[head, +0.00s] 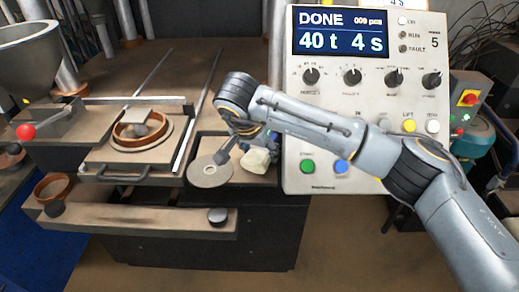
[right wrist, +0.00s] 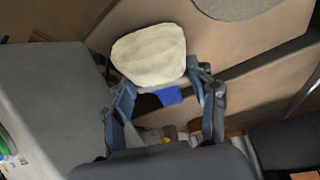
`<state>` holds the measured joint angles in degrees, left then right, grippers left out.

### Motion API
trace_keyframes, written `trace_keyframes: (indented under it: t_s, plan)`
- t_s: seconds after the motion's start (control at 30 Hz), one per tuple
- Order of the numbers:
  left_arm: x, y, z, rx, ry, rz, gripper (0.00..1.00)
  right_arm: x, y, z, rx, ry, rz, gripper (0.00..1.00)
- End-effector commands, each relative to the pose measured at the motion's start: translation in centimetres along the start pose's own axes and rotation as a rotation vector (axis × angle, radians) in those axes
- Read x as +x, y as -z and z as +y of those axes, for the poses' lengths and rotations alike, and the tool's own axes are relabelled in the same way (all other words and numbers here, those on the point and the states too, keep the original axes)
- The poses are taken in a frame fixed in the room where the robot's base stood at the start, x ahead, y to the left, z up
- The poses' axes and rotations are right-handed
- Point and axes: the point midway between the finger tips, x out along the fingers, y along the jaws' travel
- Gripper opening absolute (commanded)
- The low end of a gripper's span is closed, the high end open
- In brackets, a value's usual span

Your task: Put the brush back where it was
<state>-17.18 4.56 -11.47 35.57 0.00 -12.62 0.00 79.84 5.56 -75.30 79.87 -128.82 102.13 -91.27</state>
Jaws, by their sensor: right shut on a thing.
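The brush, as far as I can tell, is the cream-coloured, rounded block (head: 256,160) at my right gripper in the head view. It also shows in the right wrist view (right wrist: 149,54), at the fingertips. My right gripper (head: 245,148) is shut on it, with one finger at each side. It is over the right part of a dark-rimmed tray (head: 236,184); I cannot tell whether the brush touches the tray. My left gripper is not in view.
A flat grey disc (head: 210,170) lies in the tray, left of the brush. A control panel (head: 330,180) reading DONE stands close on the right. A plate with a brown ring (head: 142,130) and handle is to the left. A front ledge (head: 140,218) carries a small ring cup (head: 52,187).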

Motion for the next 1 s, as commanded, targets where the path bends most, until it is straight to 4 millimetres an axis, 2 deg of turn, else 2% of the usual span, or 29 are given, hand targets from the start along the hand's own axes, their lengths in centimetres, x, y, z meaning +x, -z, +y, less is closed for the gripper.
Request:
trace_keyframes:
  t_s: [0.2,0.23,0.33,0.37,0.77,0.87,1.0]
  plan:
    - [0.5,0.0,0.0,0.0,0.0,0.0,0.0,0.5,-0.2,0.0,0.0,0.0,0.001,0.24]
    - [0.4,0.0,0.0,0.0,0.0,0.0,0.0,0.4,-0.2,0.0,0.001,0.0,0.001,0.62]
    - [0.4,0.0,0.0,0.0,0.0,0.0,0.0,0.3,-0.1,0.0,0.001,0.0,0.001,0.82]
    - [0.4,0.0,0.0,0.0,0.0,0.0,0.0,0.3,-0.1,0.0,0.0,0.0,0.001,0.84]
    - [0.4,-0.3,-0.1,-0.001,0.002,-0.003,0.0,0.1,-0.1,0.0,0.001,-0.001,0.001,0.84]
    - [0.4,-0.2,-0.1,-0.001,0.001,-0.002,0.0,-0.9,0.0,0.0,0.0,0.001,0.004,0.84]
    - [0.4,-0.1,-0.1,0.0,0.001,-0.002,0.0,-3.5,0.0,-0.1,-0.001,0.002,0.005,0.84]
